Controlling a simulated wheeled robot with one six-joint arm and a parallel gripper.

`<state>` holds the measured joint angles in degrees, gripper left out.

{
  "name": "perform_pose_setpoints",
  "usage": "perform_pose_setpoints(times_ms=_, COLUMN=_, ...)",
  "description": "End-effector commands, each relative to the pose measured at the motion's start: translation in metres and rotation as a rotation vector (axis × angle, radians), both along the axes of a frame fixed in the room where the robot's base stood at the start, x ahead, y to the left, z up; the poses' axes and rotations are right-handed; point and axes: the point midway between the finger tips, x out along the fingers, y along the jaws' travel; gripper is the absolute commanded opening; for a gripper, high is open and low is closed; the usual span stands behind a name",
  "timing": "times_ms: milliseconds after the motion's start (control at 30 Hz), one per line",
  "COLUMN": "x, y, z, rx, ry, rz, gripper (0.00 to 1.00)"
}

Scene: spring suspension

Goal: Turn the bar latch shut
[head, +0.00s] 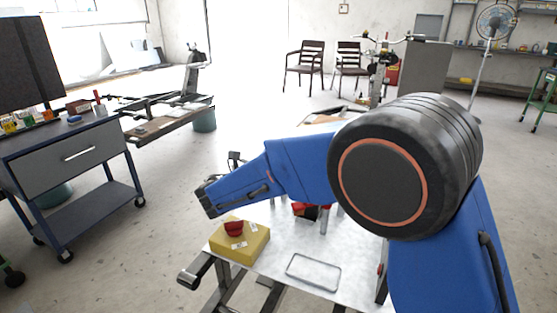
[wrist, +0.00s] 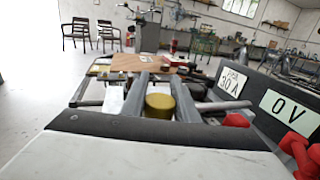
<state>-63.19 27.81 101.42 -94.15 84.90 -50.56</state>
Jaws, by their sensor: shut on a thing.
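In the wrist view two grey fingers of my gripper (wrist: 163,82) stand close together. A brass-coloured round piece (wrist: 160,105) sits between them, and they look shut on it. I take it for part of the bar latch; the bar itself and its angle cannot be made out. In the head view my blue arm reaches left over the metal work table (head: 275,255); the gripper's fingers and the latch cannot be made out there.
A yellow block (head: 240,243) with a red piece on it sits at the table's left. A dark panel (wrist: 258,98) with "30 A" and "0 V" labels and red knobs (wrist: 297,148) stands close on the right. A blue drawer cart (head: 75,155) stands left; open floor lies between.

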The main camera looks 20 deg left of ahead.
Motion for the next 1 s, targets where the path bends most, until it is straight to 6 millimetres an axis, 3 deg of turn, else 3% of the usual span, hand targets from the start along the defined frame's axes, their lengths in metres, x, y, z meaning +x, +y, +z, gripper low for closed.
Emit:
perform_pose_setpoints(times_ms=267, x=-0.0001, y=-0.0003, z=0.0009, rx=0.001, ry=-0.001, rz=-0.003, gripper=0.05)
perform_pose_setpoints(times_ms=300, x=-0.0001, y=-0.0003, z=0.0008, rx=0.001, ry=-0.001, rz=-0.003, gripper=0.34)
perform_pose_setpoints(times_ms=367, x=-0.0001, y=-0.0003, z=0.0007, rx=0.001, ry=-0.001, rz=-0.003, gripper=0.46)
perform_pose_setpoints(times_ms=767, x=0.0007, y=0.0003, z=0.0004, rx=-0.001, ry=-0.002, rz=0.032, gripper=0.46)
perform_pose_setpoints(times_ms=1000, x=0.0027, y=0.0061, z=0.0014, rx=0.000, ry=-0.003, rz=0.208, gripper=0.46)
